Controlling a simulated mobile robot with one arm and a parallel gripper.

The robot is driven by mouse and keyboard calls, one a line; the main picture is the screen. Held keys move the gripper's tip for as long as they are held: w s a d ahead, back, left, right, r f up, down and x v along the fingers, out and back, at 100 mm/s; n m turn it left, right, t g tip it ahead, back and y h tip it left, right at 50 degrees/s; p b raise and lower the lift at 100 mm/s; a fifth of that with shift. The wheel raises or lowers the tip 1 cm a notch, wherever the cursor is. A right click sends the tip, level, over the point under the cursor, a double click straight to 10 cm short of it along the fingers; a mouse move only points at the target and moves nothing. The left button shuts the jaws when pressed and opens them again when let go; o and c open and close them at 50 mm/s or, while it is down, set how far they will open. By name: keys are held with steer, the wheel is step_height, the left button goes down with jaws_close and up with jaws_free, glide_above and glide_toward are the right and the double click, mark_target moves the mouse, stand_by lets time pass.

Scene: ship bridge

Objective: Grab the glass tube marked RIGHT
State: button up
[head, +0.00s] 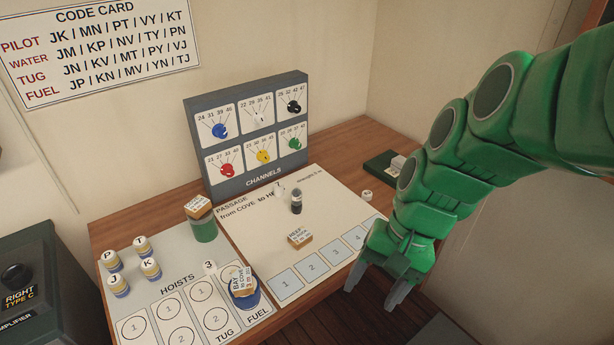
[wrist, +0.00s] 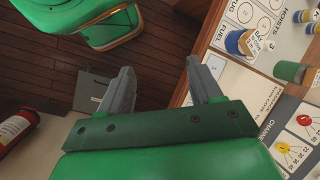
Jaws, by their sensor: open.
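I cannot make out a glass tube marked RIGHT in either view. At the left edge of the head view, a dark green amplifier cabinet (head: 45,270) bears a plate (head: 20,298) reading RIGHT TYPE C, with a black knob-like part (head: 16,275) on top. My gripper (head: 376,287) is open and empty, pointing down at the desk's right front edge, far from the cabinet. In the wrist view, my open gripper (wrist: 160,70) has nothing between its fingers.
The wooden desk (head: 345,140) holds a channels panel (head: 248,180) with coloured knobs, a hoists sheet, lettered pieces (head: 110,260), a green cylinder (head: 204,230) and a dark green tray (head: 382,165).

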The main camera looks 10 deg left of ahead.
steer(key=w+a+f+m+y, duration=0.1)
steer(key=w+a+m+y, duration=0.3)
steer(key=w+a, duration=0.6)
steer(key=m+t+y, duration=0.3)
steer(key=m+y, duration=0.3)
steer(key=m, duration=0.6)
glide_toward(297, 201)
steer(key=a, duration=0.1)
steer(key=w+a, duration=0.1)
steer(key=a, duration=0.2)
steer(key=shift+w+a+f, duration=0.1)
steer(key=shift+w+f, duration=0.15)
steer(key=shift+f, duration=0.1)
steer(key=shift+x, duration=3.9)
steer(key=shift+w+r, duration=0.1)
steer(key=c, duration=1)
steer(key=shift+c, duration=0.2)
steer(key=shift+r, duration=0.1)
